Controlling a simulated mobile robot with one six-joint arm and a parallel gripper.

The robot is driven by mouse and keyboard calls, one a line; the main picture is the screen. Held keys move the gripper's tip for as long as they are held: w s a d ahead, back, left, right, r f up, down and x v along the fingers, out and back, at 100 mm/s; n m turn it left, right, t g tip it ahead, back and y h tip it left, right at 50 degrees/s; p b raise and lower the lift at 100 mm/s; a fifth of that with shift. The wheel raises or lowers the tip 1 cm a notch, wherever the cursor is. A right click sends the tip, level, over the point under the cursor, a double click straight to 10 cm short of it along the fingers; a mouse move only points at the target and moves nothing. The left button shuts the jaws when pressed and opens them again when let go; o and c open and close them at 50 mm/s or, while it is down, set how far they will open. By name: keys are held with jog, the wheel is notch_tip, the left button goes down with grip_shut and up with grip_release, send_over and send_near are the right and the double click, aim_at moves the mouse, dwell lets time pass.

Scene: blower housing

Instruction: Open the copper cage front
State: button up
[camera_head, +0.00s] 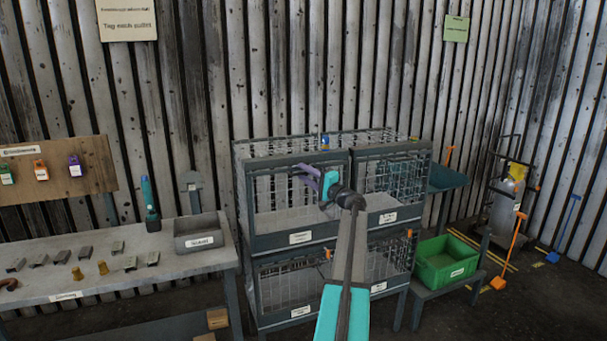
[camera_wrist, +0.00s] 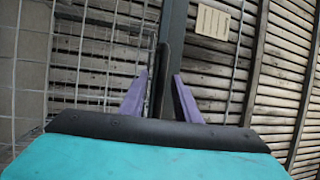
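A grey wire-mesh cage unit (camera_head: 300,250) stands against the wall, with upper and lower compartments side by side. Each has a small white label, too small for me to read, so I cannot tell which front is the copper one. My gripper (camera_head: 305,177) has purple fingers and is at the upper left compartment, near the right side of its mesh front (camera_head: 285,195). In the wrist view my gripper (camera_wrist: 160,76) is open, its fingers apart on either side of a narrow dark upright piece (camera_wrist: 162,80). I cannot tell whether they touch it. Mesh shows on the left.
A workbench (camera_head: 120,265) with small parts, a grey bin (camera_head: 200,232) and a teal torch (camera_head: 150,200) is on the left. A green crate (camera_head: 446,262) stands on a low stand to the right. Floor farther right holds a trolley with a cylinder (camera_head: 508,205) and orange-handled tools.

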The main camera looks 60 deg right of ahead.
jog(key=shift+c, duration=0.5)
grip_shut()
jog(key=shift+a, duration=0.25)
jog(key=shift+d, duration=0.1)
jog(key=shift+f+b, duration=0.2)
jog(key=shift+b, duration=0.3)
